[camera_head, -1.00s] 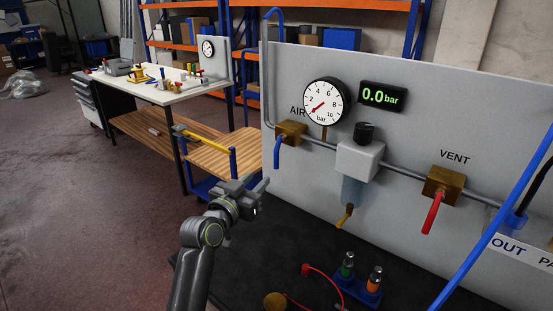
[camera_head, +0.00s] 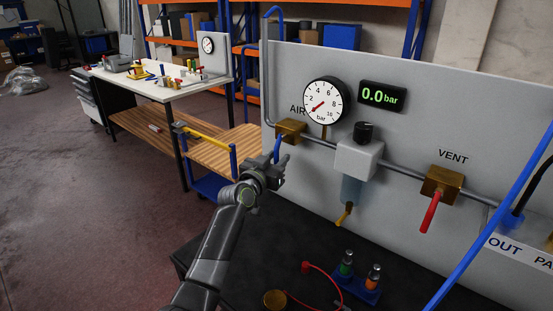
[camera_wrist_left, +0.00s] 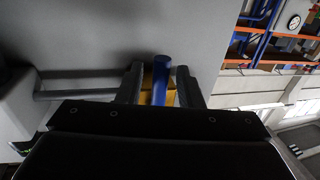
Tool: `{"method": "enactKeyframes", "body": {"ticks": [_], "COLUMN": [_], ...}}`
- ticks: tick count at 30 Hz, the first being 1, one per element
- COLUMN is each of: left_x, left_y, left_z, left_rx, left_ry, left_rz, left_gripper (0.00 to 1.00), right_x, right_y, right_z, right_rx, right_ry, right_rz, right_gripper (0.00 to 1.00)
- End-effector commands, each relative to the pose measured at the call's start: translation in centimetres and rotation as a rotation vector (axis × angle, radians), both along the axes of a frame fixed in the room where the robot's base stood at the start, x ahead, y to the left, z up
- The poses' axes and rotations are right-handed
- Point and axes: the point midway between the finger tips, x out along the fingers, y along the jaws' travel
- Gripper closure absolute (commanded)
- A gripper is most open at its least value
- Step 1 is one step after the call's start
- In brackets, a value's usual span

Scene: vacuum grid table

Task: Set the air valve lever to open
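The air valve is a brass block (camera_head: 291,131) on the grey panel under the AIR label, with a blue lever (camera_head: 278,149) hanging down, across the pipe. My left gripper (camera_head: 281,167) is at the lower part of this lever, partly hiding it. In the left wrist view the blue lever (camera_wrist_left: 161,82) stands between the two dark fingers of my left gripper (camera_wrist_left: 160,88), with small gaps showing on both sides. The gripper looks open around it. The gauge (camera_head: 325,101) points near the low end and the display (camera_head: 382,96) reads 0.0 bar. My right gripper is not in view.
A regulator (camera_head: 358,157) with a black knob sits right of the valve. Further right is the vent valve (camera_head: 441,183) with a red lever (camera_head: 431,212). A blue hose (camera_head: 497,218) crosses the right side. Fittings stand on the dark tabletop (camera_head: 300,240).

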Motion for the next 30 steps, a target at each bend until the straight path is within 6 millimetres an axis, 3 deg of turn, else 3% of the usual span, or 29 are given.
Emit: {"method": "enactKeyframes", "body": {"ticks": [11, 19, 30], "left_x": [0.34, 0.33, 0.48], "left_y": [-0.11, -0.11, -0.13], "left_z": [0.03, 0.02, -0.03], "left_rx": [0.001, 0.001, -0.005], "left_ry": [0.000, 0.000, 0.003], "left_rz": [0.001, 0.001, 0.001], "left_gripper": [0.67, 1.00, 1.00], "right_x": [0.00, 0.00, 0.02], "right_y": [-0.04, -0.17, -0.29], "right_z": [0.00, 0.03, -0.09], "right_rx": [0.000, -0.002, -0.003], "right_ry": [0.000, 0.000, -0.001], "right_rz": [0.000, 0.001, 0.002], "right_gripper": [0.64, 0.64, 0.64]}}
